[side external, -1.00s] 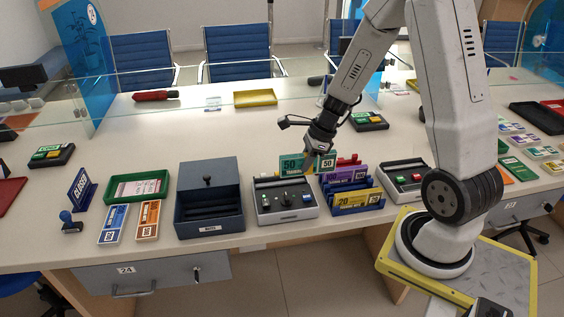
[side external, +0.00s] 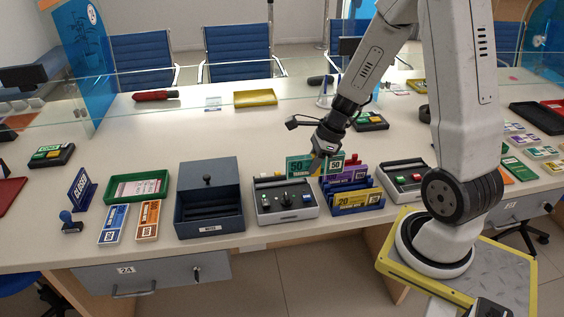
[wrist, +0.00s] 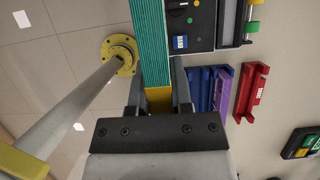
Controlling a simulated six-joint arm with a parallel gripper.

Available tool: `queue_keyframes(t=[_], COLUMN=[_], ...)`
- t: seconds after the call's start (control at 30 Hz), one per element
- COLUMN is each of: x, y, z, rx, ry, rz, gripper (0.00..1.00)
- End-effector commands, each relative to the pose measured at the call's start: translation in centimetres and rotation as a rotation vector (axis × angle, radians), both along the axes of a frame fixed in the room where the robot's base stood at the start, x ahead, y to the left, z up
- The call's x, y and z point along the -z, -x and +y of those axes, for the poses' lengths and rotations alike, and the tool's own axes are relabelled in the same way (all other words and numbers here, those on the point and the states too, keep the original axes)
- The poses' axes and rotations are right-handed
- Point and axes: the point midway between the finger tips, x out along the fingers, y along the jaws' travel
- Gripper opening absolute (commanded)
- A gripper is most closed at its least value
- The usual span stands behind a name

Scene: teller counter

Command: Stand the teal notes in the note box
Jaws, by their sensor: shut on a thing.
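The teal notes (side external: 303,167) are a flat bundle marked 50, standing on edge in my gripper (side external: 321,158) behind the control box and beside the blue rack. In the wrist view the teal bundle (wrist: 151,40) runs up from between the two fingers of my gripper (wrist: 158,98), with a yellow part near them. My gripper is shut on it. The note box (side external: 209,228) is dark blue-grey, to the left of the control box. Its lid is raised at the back, and dark slots show inside with no notes seen in them.
The grey control box (side external: 283,215) with knobs stands between the note box and the blue rack (side external: 360,210), which holds purple and yellow notes. A red holder (wrist: 251,92) is near it. A green tray (side external: 137,200) is left of the note box.

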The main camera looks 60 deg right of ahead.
Motion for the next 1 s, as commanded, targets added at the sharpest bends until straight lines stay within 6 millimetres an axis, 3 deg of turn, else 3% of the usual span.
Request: queue_keyframes(t=[0.27, 0.53, 0.77, 1.0], x=[0.2, 1.2, 2.5, 4.0], y=[-1.6, -7.2, -13.4, -18.8], z=[0.4, 2.6, 6.9, 12.8], rx=[-0.004, -0.01, -0.013, -0.009], ry=[0.002, 0.009, 0.015, 0.011], rz=[0.005, 0.014, 0.016, 0.01], gripper=[0.0, 0.0, 0.0, 0.0])
